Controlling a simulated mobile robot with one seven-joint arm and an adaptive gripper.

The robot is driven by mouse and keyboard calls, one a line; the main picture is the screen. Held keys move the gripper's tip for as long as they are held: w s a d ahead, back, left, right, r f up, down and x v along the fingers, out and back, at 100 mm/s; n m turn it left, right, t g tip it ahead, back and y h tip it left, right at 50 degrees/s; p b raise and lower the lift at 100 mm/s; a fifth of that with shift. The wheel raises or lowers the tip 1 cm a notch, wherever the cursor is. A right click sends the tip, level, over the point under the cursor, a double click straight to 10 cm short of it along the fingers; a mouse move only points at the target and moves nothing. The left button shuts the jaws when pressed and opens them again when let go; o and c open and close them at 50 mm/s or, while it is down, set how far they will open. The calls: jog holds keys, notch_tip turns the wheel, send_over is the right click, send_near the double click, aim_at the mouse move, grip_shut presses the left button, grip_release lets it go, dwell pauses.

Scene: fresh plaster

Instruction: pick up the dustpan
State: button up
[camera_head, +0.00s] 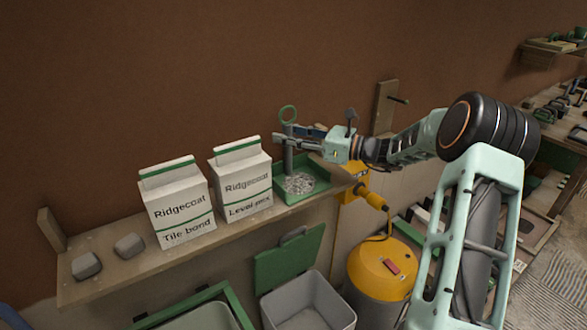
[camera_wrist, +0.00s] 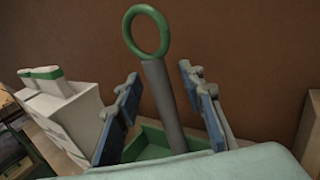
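The dustpan (camera_head: 318,186) is a green pan with a grey upright handle topped by a green ring. It stands on the wooden shelf, with grey-white debris (camera_head: 299,183) in the pan. My gripper (camera_head: 282,141) is at the handle, reaching in from the right. In the wrist view the blue-padded fingers of my gripper (camera_wrist: 158,76) are open, one on each side of the dustpan's grey handle (camera_wrist: 160,100). Gaps show between handle and both fingers. The green ring rises above the fingertips. The pan's near part is hidden behind my gripper's body.
The Level mix carton (camera_head: 241,185) stands close to the left of the dustpan on the shelf (camera_head: 120,268). The Tile bond carton (camera_head: 177,205) and two grey blocks are farther left. Below are open bins (camera_head: 308,303) and a yellow vacuum-like machine (camera_head: 383,265). The brown wall is behind.

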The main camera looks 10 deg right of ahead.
jog(key=shift+d, duration=0.1)
jog(key=shift+c, duration=0.6)
grip_shut()
jog(key=shift+r, duration=0.15)
